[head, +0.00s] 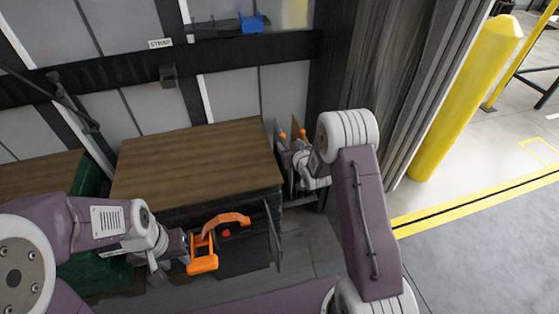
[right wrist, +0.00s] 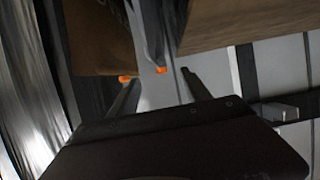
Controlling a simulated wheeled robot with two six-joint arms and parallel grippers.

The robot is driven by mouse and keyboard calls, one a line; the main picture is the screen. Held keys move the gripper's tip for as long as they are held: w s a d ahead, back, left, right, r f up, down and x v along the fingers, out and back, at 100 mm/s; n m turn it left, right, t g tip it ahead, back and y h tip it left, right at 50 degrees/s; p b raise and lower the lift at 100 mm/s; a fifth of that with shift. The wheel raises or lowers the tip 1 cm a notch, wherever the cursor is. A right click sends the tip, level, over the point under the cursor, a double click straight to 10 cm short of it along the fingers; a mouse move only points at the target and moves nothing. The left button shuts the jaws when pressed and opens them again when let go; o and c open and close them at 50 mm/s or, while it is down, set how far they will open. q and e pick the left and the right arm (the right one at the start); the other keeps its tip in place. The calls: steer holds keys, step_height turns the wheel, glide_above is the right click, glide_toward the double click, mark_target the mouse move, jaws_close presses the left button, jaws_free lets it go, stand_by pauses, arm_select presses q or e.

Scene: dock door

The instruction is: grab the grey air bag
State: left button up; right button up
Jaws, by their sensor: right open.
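My right gripper (head: 292,134) is open at the far right corner of the brown wooden crate top. I cannot tell if this strip is the grey air bag or a wall; no air bag shows clearly. My left gripper (head: 192,255) is low in front of the crate.
The wooden crate top (head: 195,165) fills the middle; in the right wrist view its wood (right wrist: 240,20) lies right of a brown box (right wrist: 95,40). A blue item (head: 252,23) sits on a dark rail. A yellow post (head: 465,95) stands right, beside open floor.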

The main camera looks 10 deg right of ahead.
mark_target(284, 139)
steer(key=shift+s+r, duration=0.15)
steer(key=shift+s, duration=0.05)
steer(key=x, duration=0.4)
steer(key=shift+d+f, duration=0.1)
steer(key=shift+f, duration=0.1)
steer(key=shift+w, duration=0.2)
steer(key=x, duration=0.2)
steer(key=b+x, duration=0.1)
steer(key=x, duration=0.2)
steer(key=shift+w+a, duration=0.1)
steer(key=shift+a, duration=0.15)
jaws_close()
stand_by(0.6)
